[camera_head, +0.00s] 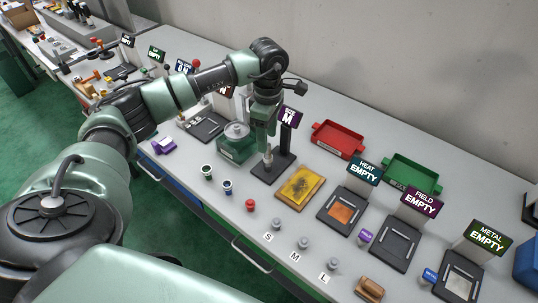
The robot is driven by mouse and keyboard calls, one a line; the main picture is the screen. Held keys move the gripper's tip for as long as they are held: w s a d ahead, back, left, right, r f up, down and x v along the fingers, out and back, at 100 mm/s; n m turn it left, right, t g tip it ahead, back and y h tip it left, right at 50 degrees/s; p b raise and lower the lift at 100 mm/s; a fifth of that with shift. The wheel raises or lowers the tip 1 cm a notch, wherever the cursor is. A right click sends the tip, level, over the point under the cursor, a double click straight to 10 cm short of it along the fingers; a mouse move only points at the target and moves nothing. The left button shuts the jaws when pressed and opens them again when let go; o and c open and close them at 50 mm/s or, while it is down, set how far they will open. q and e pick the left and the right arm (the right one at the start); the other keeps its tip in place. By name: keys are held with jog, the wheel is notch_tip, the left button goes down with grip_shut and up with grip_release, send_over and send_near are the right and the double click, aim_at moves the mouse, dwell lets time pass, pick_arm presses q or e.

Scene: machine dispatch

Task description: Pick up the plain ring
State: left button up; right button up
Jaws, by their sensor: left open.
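My left arm comes in from the left, reaches over the bench and bends down at its end. My left gripper (268,157) points down at the black stand (285,160) with the purple "M" sign (290,115). It is open, small in view and partly hidden by its own body, and I cannot tell whether it touches anything. I cannot make out for certain which thing is the plain ring. Small pieces stand in front: a green one (207,172), a blue one (227,187) and a red one (250,205). My right gripper is not in view.
A yellow pad (300,187) lies right of the stand. Grey pieces (304,243) stand by letters S, M, L. Dark plates with "EMPTY" signs (364,172) fill the right. Red (339,139) and green (411,174) trays sit near the wall. A green box (236,148) is left of the gripper.

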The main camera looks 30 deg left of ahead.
aim_at(268, 152)
pick_arm(q)
jog(key=shift+s+d+f+p, duration=0.1)
jog(key=shift+s+f+p, duration=0.05)
jog(key=shift+f+p, duration=0.2)
jog(key=f, duration=0.1)
jog(key=f+p, duration=0.2)
jog(key=shift+s+d+f, duration=0.15)
jog(key=shift+d+f, duration=0.15)
jog(key=shift+f, duration=0.8)
grip_shut()
